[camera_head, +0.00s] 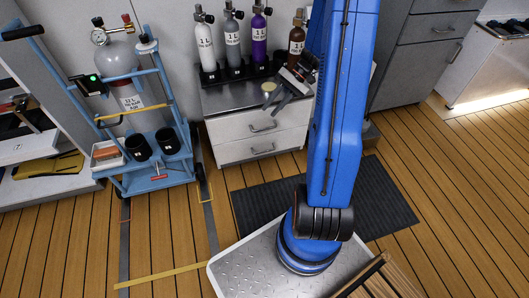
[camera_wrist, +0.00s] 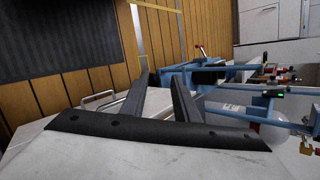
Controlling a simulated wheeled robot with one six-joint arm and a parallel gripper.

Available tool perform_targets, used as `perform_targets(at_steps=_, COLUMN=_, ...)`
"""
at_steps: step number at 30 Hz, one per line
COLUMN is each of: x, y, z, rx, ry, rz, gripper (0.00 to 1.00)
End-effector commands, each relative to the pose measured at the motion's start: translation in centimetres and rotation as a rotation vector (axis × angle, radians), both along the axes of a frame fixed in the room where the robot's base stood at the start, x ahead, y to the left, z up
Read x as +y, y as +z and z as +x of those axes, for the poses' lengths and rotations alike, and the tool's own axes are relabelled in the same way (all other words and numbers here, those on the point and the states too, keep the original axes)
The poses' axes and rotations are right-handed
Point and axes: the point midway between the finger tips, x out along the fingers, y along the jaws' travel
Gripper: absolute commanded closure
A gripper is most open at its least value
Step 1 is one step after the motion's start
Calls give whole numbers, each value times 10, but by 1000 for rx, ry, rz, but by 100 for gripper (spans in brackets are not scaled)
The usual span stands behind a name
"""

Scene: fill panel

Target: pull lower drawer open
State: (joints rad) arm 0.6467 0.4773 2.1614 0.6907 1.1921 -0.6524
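The small white cabinet stands against the wall in the camera_head view, with two drawers that look shut. The lower drawer (camera_head: 235,154) has a metal bar handle (camera_head: 263,150). The upper drawer (camera_head: 230,127) is above it with its own handle (camera_head: 263,127). My gripper (camera_head: 279,101) appears above the cabinet's front, right of the handles and higher than the lower one. In the camera_wrist view its dark fingers (camera_wrist: 161,75) are spread apart with nothing between them. A bar handle (camera_wrist: 99,100) on a pale surface shows left of the fingers; I cannot tell which drawer it belongs to.
Several small gas cylinders (camera_head: 205,45) stand in a rack on the cabinet top, near a small round item (camera_head: 270,86). A blue cylinder trolley (camera_head: 160,180) is left of the cabinet. A dark mat (camera_head: 385,205) lies on the wooden floor before the cabinet.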

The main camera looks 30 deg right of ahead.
Motion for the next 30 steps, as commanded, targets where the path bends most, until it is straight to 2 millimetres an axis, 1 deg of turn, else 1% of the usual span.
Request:
perform_targets(at_steps=1, x=-8, y=-14, z=2, rx=7, ry=-22, rz=28, gripper=72)
perform_targets(at_steps=8, x=-42, y=-68, z=9, rx=6, ry=-118, rz=141, gripper=72)
perform_targets(at_steps=14, x=-69, y=-118, z=9, rx=-3, ry=-210, rz=235, gripper=72)
perform_targets(at_steps=23, x=-103, y=-194, z=0, rx=-29, ry=-354, rz=356, gripper=72)
perform_targets(at_steps=29, x=-122, y=-249, z=-12, rx=-54, ry=-459, rz=431, gripper=72)
perform_targets(at_steps=30, x=-125, y=-260, z=-15, rx=-59, ry=-480, rz=445, gripper=72)
